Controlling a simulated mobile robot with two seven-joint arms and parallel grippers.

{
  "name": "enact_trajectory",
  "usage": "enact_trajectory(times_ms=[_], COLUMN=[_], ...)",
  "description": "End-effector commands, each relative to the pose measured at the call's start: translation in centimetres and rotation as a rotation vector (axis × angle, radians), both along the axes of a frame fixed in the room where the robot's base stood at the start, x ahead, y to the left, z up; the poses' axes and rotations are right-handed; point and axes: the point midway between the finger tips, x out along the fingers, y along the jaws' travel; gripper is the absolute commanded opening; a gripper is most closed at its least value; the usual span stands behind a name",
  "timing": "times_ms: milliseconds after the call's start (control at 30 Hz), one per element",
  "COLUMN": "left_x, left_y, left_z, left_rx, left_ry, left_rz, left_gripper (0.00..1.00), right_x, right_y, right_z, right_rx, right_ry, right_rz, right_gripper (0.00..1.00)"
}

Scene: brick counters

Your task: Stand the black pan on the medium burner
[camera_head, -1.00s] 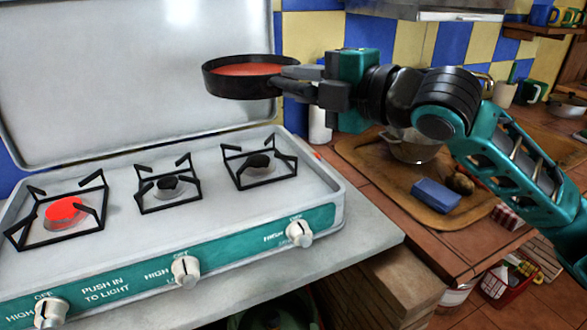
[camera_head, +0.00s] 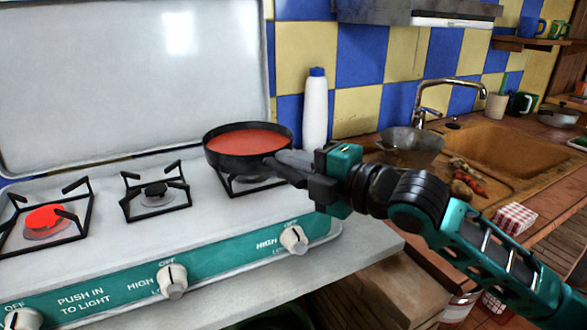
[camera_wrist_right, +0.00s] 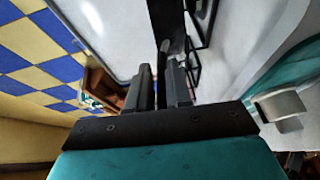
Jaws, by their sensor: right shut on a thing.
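The black pan (camera_head: 222,160), with a red filling, is level over the rightmost burner (camera_head: 232,187) of the white stove and hides most of it. I cannot tell whether the pan touches the grate. My right gripper (camera_head: 286,163) is shut on the pan's handle, to the right of the pan. In the right wrist view the gripper (camera_wrist_right: 161,85) has the dark handle (camera_wrist_right: 163,58) between its fingers. The middle burner (camera_head: 155,192) is bare and dark. The left burner (camera_head: 46,220) is bare and glows red. My left gripper is not in view.
The raised stove lid (camera_head: 130,80) stands behind the burners. A white bottle with a blue cap (camera_head: 316,110) stands close behind the gripper. Knobs (camera_head: 293,240) line the stove's front. A metal bowl (camera_head: 410,148) and vegetables lie to the right near the sink.

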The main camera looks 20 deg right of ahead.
Motion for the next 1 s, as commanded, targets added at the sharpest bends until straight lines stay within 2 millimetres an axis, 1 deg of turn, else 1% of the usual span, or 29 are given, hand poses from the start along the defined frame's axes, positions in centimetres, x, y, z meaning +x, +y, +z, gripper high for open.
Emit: enact_trajectory(times_ms=[33,133,367,400,633,667,867,1000], left_x=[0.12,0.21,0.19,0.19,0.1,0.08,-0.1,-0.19], left_y=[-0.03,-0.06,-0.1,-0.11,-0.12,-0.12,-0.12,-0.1], left_z=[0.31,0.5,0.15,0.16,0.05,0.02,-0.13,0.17], left_rx=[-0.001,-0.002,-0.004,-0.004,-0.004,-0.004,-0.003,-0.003], left_ry=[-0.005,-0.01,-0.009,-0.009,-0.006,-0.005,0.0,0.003], left_rz=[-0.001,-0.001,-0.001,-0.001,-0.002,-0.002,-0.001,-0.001], left_gripper=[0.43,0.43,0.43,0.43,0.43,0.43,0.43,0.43], right_x=[-0.02,-0.02,-0.01,0.01,0.01,0.01,0.01,-0.03], right_y=[-0.01,0.0,-0.01,-0.03,-0.02,-0.02,-0.01,-0.01], right_z=[0.58,0.58,-0.06,-0.39,-0.34,-0.34,-0.31,0.49], right_rx=[0.0,0.001,-0.001,-0.001,0.0,0.0,0.0,0.001], right_ry=[-0.016,-0.014,-0.014,-0.003,-0.002,-0.002,-0.002,-0.003], right_rz=[0.001,0.001,0.001,0.0,0.0,0.0,0.0,0.0], right_gripper=[0.0,0.0,0.0,0.21,0.43,0.45,0.45,0.45])
